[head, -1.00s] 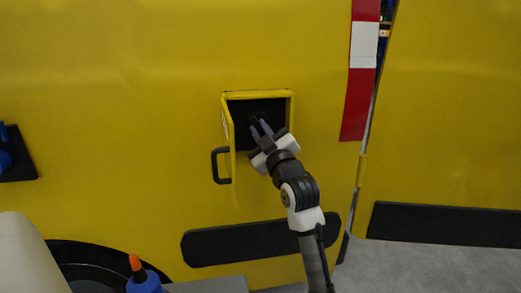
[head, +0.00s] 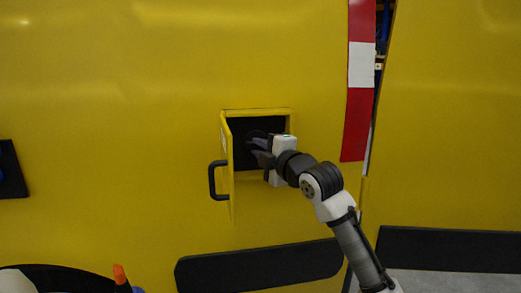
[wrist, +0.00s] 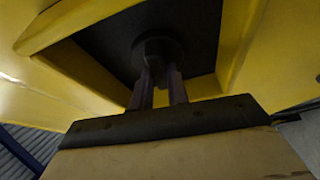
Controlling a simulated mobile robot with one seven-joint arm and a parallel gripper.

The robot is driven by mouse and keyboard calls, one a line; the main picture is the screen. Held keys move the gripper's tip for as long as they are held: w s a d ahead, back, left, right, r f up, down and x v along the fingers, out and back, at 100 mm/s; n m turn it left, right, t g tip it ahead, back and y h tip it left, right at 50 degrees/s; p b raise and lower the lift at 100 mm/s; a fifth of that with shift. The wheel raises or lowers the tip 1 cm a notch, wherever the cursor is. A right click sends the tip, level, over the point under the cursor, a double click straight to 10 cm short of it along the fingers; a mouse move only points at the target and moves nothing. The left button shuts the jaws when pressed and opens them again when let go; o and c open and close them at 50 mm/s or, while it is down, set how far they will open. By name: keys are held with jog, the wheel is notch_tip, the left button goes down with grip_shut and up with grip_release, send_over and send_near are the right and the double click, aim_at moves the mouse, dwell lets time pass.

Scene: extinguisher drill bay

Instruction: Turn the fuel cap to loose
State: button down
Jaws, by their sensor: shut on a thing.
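The fuel cap (wrist: 158,50) is a dark round cap with a raised grip, set in a black recess in the yellow vehicle side. My gripper (wrist: 160,78) reaches into the recess from the front, with its two fingers shut on the raised grip of the cap. In the head view my gripper (head: 258,142) is inside the recess opening, and the cap is dark and mostly hidden behind the fingers. The yellow flap door (head: 228,165) stands open on the left side of the recess. Whether the cap is loose cannot be told.
A black handle (head: 213,181) sticks out from the flap door, left of my gripper. A black trim strip (head: 260,266) runs below the recess. An orange-tipped bottle (head: 120,276) shows at the lower left.

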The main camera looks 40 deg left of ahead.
jog(key=shift+n, duration=0.6)
jog(key=c, duration=1.4)
grip_release()
jog(key=shift+o, duration=0.2)
jog(key=b+v, duration=0.1)
jog(key=v, duration=1.2)
jog(key=shift+s+d+r, duration=0.2)
jog(key=shift+d, duration=0.15)
